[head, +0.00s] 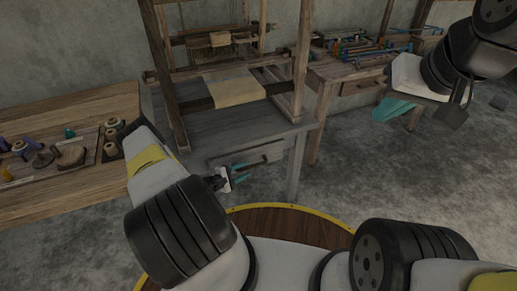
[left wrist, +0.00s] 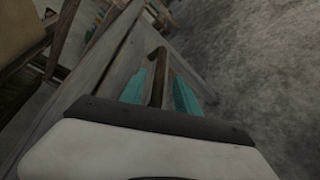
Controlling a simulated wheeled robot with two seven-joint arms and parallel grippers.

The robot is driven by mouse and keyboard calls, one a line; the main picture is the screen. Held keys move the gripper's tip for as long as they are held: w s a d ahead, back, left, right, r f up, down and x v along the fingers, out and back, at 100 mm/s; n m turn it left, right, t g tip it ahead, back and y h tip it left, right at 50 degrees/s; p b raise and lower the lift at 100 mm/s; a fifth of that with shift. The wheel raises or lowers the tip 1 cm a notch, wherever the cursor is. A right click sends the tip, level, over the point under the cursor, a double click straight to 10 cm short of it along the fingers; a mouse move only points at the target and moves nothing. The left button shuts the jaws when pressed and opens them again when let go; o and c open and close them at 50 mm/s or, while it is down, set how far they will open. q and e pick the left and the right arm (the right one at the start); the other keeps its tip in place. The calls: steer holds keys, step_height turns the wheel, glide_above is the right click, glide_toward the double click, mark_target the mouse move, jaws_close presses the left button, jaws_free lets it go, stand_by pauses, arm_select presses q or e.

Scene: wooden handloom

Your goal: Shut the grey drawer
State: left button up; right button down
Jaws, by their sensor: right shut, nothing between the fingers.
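The grey drawer (head: 256,152) is under the top of the grey loom table, its front facing me. How far it stands out is hard to tell. Its dark bar handle (left wrist: 157,62) shows in the left wrist view, running between the two teal fingers. My left gripper (head: 243,172) is open, just in front of the drawer front, with its fingers on either side of the handle. I cannot tell whether they touch it. My right gripper (head: 392,109) is shut and empty, raised at the right, far from the drawer.
The wooden loom frame (head: 168,85) stands on the grey table (head: 205,128) with a cloth (head: 235,92). A wooden bench (head: 60,205) with spools is at the left. Another bench (head: 335,70) with tools is at the back right.

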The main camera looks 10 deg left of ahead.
arm_select(q)
steer(key=shift+x, duration=2.35)
steer(key=shift+c, duration=0.5)
jaws_close()
